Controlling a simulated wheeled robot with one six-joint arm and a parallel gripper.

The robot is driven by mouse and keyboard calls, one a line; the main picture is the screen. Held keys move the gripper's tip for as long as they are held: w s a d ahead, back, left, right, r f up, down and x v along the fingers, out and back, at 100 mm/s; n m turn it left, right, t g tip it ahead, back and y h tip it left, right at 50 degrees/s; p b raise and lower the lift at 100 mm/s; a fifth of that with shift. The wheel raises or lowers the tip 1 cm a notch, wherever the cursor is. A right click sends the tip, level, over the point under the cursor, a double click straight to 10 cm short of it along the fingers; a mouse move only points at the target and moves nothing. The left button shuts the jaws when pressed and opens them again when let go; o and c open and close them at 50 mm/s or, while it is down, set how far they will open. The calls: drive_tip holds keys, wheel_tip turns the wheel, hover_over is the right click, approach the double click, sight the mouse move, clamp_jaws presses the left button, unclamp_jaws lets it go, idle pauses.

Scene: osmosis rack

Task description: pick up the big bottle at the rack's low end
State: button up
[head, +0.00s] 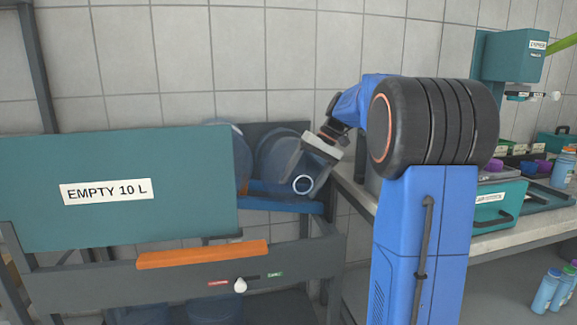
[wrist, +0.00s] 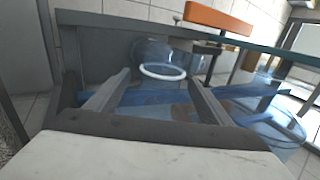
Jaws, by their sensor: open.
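The big clear-blue bottle (head: 276,158) lies at the right end of the rack (head: 120,225), its pale neck ring toward the front. My gripper (head: 312,152) is over its right side in the head view, jaws open; I cannot tell whether they touch it. In the wrist view my two fingers (wrist: 155,92) stand apart. A clear bottle with a white ring (wrist: 162,71) shows beyond them, and another clear-blue shape (wrist: 275,122) lies to the right. I cannot match these surely to the head view.
A teal panel labelled EMPTY 10 L (head: 180,220) hides much of the rack; another clear bottle (head: 241,150) shows behind its right edge. An orange bar (head: 203,254) sits below. Right of my arm, a bench (head: 505,238) bears a teal case (head: 500,205) and small bottles.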

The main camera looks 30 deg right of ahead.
drive_tip(key=c, duration=1.7)
drive_tip(key=shift+c, duration=0.2)
drive_tip(key=shift+r, duration=0.1)
